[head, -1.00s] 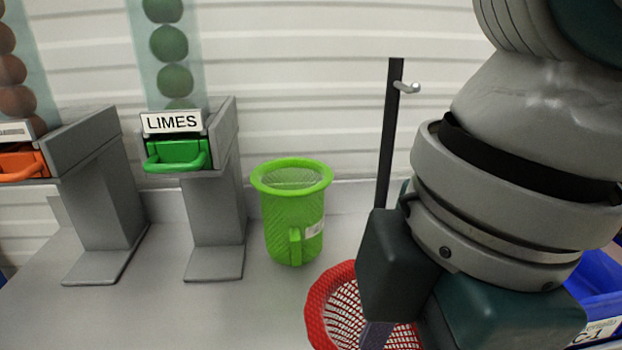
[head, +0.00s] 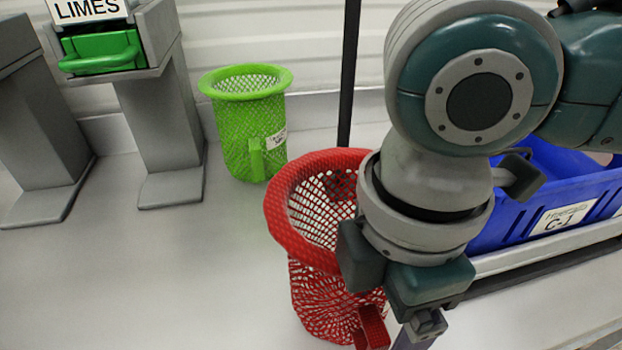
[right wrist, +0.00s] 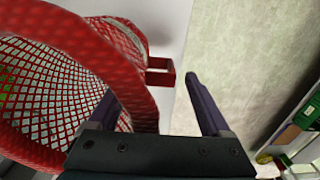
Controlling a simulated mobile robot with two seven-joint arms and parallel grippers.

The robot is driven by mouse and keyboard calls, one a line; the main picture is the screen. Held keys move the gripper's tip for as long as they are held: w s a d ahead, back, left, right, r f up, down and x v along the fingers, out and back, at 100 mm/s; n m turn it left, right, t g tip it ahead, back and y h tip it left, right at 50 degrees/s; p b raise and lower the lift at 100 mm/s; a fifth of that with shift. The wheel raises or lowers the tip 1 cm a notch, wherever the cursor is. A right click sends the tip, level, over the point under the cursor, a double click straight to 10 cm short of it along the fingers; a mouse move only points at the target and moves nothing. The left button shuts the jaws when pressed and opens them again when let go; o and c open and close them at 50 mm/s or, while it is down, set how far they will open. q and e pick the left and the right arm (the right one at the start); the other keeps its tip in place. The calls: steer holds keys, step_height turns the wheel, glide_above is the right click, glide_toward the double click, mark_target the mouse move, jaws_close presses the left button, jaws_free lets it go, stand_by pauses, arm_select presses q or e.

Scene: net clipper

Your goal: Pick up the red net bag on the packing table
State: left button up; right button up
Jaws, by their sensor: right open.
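The red net bag (head: 318,300) stands upright on the packing table (head: 130,270), with a thick red rim around its open mouth. A small red handle (head: 372,326) sticks out low on its near side. My right gripper (head: 412,338) is beside the bag at its right, its fingers partly cut off by the lower edge. In the right wrist view, the red net bag (right wrist: 60,85) fills the left side. The open fingers of my right gripper (right wrist: 150,90) point towards the handle (right wrist: 161,72), which shows between and ahead of them. My left gripper is not in view.
A green net bag (head: 250,130) stands behind and left of the red one. A grey stand with a green LIMES drawer (head: 100,50) is at the left. A black post (head: 348,80) rises behind. A blue bin (head: 530,200) labelled C-1 is at the right. The front left table is clear.

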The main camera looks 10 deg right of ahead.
steer(key=shift+f, duration=0.2)
jaws_close()
stand_by(0.6)
